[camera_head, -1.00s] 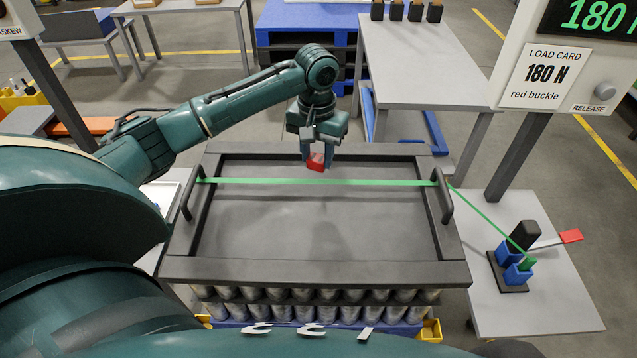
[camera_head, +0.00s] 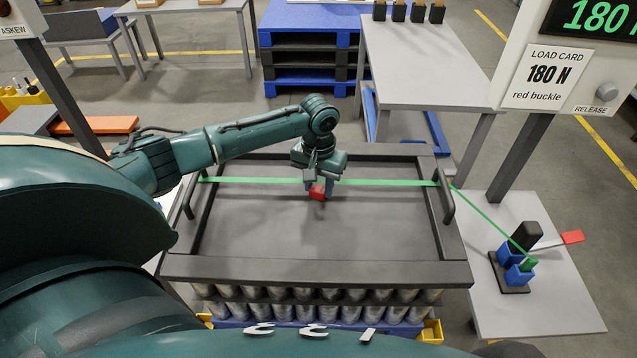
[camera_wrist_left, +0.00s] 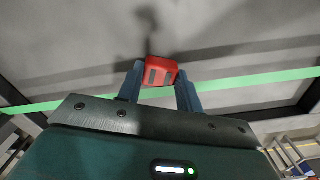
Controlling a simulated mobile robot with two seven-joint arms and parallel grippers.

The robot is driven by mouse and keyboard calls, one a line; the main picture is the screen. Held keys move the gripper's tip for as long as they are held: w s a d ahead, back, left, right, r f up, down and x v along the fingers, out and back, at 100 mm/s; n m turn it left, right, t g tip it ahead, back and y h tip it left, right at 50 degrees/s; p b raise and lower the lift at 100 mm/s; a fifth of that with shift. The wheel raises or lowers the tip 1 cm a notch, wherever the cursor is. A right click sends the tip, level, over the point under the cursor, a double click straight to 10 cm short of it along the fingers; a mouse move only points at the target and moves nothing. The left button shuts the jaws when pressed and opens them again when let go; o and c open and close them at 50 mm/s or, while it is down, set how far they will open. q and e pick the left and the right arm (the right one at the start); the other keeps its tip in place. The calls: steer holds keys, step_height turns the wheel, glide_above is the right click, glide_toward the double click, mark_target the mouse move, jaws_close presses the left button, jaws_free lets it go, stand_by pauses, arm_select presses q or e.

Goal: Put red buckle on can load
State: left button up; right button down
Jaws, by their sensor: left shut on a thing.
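My left gripper (camera_head: 320,186) is shut on the red buckle (camera_head: 317,193), a small red block. It holds the buckle over the dark framed top (camera_head: 270,235) of the can load, close to the green strap (camera_head: 250,181) that runs across it. In the left wrist view the buckle (camera_wrist_left: 159,71) sits between the two blue-grey fingertips, with the green strap (camera_wrist_left: 240,80) passing behind it. I cannot tell whether the buckle touches the strap or the top. Rows of silver cans (camera_head: 300,310) show under the front edge. My right gripper is not in view.
A tensioner (camera_head: 515,262) with a red-tipped lever stands on the grey side table (camera_head: 545,305) at right, joined to the strap. A load card (camera_head: 547,77) reads "180 N red buckle" beside a RELEASE knob (camera_head: 607,91). The front part of the top is clear.

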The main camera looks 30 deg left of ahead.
mark_target(319, 188)
arm_select(q)
steer(key=o, duration=1)
steer(key=shift+f, duration=0.1)
steer(key=shift+c, duration=0.2)
step_height(319, 188, up, 12)
steer(key=shift+r, duration=0.2)
